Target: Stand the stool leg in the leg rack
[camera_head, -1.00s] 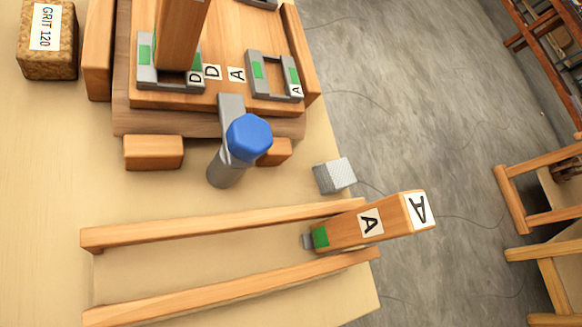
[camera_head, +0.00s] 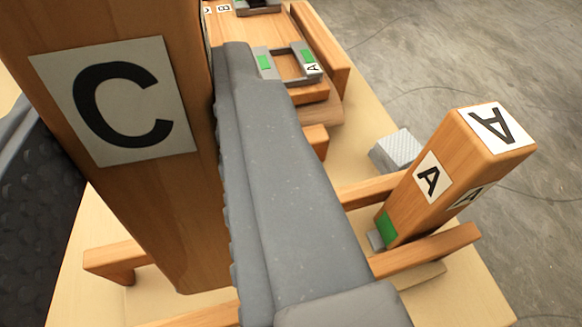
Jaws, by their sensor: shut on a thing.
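A wooden leg with a large C label (camera_head: 185,215) fills the left of the view. My gripper (camera_head: 130,145) is shut on it, with one grey jaw on the right side and a dark jaw at the left. The leg's lower end is over the wooden rails of the rack (camera_head: 425,250); whether it touches anything there I cannot tell. Another wooden leg labelled A (camera_head: 450,175), with a green patch near its foot, appears to stand at the right end of the rails. The leg and jaw hide much of the rack's middle.
The wooden board with grey sockets (camera_head: 262,30) is at the top, partly hidden. Its A socket (camera_head: 290,65) is empty. A grey ribbed block (camera_head: 395,150) lies beside leg A. The table's right edge is close by, with grey floor (camera_head: 470,60) beyond.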

